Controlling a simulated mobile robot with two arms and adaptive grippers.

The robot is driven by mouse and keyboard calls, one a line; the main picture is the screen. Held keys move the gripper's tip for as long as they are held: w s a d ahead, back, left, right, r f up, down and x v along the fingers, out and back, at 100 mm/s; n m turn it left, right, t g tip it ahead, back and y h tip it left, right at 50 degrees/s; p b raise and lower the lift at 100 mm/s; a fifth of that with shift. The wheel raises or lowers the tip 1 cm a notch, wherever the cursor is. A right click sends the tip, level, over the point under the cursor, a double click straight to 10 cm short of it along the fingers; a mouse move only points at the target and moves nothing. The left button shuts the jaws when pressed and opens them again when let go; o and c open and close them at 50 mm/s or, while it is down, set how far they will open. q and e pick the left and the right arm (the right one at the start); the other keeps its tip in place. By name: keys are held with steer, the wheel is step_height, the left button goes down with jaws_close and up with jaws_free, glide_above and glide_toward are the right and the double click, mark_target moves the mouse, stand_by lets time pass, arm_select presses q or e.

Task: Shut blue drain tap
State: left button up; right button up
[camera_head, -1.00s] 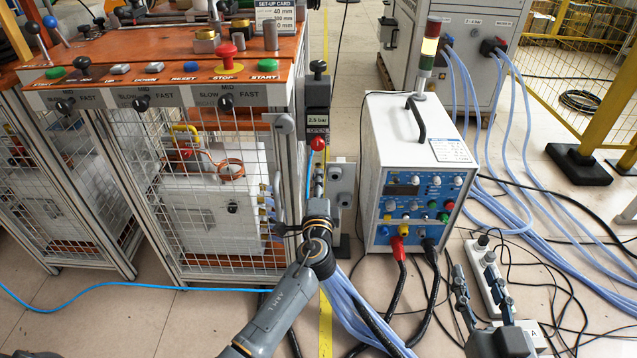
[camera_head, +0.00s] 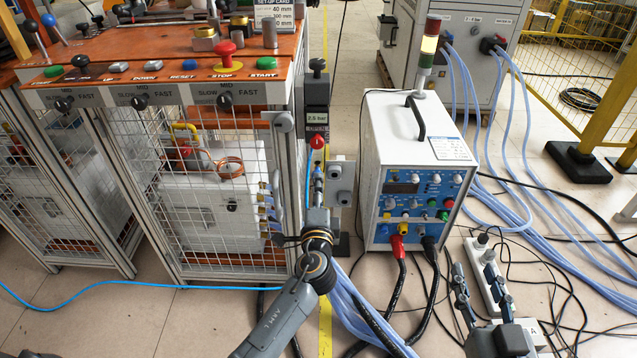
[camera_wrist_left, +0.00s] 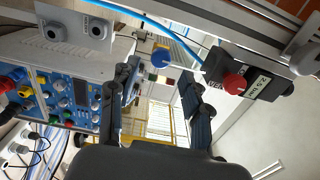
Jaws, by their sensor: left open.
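The blue drain tap (camera_wrist_left: 160,57) shows as a small round blue handle in the left wrist view. It lies ahead of and between the spread fingers of my left gripper (camera_wrist_left: 157,84), apart from them as far as I can see. In the head view my left gripper (camera_head: 318,190) is beside the right edge of the caged bench, below the black regulator unit (camera_head: 317,110), and is open with nothing held. There the tap is hard to tell from the gripper and fittings. My right gripper (camera_head: 474,270) looks open and empty at the lower right.
A red knob (camera_head: 317,142) sits on the regulator just above my left gripper; it also shows in the left wrist view (camera_wrist_left: 234,84). A grey socket box (camera_head: 340,181) and the white power unit (camera_head: 415,165) stand to the right. Pale hoses hang below.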

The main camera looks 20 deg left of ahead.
arm_select(q)
steer(key=v, duration=0.8)
steer(key=shift+s, duration=0.25)
